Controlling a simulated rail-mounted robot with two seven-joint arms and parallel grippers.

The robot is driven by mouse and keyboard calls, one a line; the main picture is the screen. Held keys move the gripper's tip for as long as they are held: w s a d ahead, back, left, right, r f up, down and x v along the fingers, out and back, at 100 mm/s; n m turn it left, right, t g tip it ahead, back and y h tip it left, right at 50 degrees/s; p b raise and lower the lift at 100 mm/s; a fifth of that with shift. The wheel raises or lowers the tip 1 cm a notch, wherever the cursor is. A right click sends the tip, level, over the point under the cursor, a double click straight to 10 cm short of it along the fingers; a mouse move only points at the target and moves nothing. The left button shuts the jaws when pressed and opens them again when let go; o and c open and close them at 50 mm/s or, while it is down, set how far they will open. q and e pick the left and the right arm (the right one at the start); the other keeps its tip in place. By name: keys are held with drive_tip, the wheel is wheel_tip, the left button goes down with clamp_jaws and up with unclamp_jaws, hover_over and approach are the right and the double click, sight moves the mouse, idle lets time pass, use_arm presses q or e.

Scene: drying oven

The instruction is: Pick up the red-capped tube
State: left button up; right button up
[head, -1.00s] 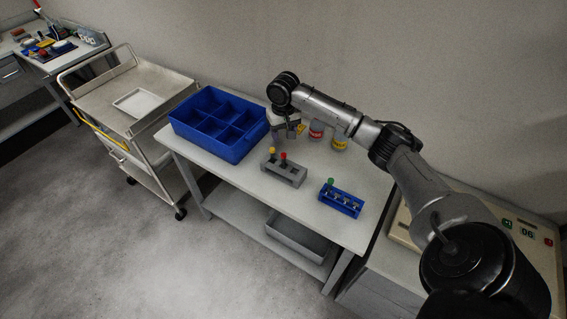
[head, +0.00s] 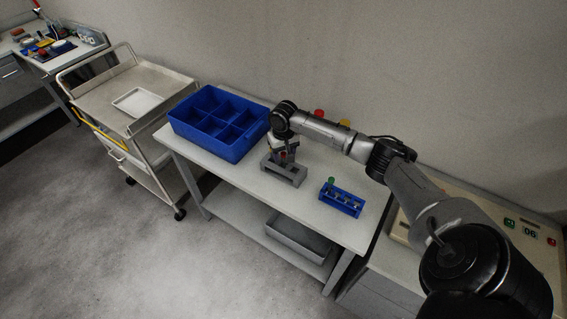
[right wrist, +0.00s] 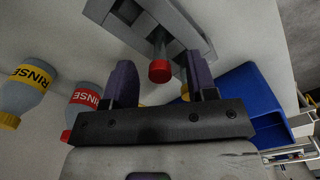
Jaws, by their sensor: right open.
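The red-capped tube (right wrist: 160,70) stands in the grey rack (head: 284,171) on the table; its cap also shows small in the head view (head: 284,154). My right gripper (head: 283,153) is just above the rack. In the right wrist view its two fingers (right wrist: 162,80) are apart, with the red cap seen in the gap between them; whether either finger touches it I cannot tell. A yellow cap (right wrist: 184,91) is partly hidden by one finger. My left gripper is not in view.
A blue rack with a green-capped tube (head: 331,181) stands to the right. A blue divided bin (head: 232,150) is at the left. Two rinse bottles, red-labelled (right wrist: 84,100) and yellow-labelled (right wrist: 27,85), stand behind, partly hidden by my arm in the head view.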

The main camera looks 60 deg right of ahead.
sight(284, 163)
wheel_tip(284, 163, down, 3)
drive_tip(key=shift+f, duration=0.15)
drive_tip(key=shift+c, duration=0.3)
clamp_jaws()
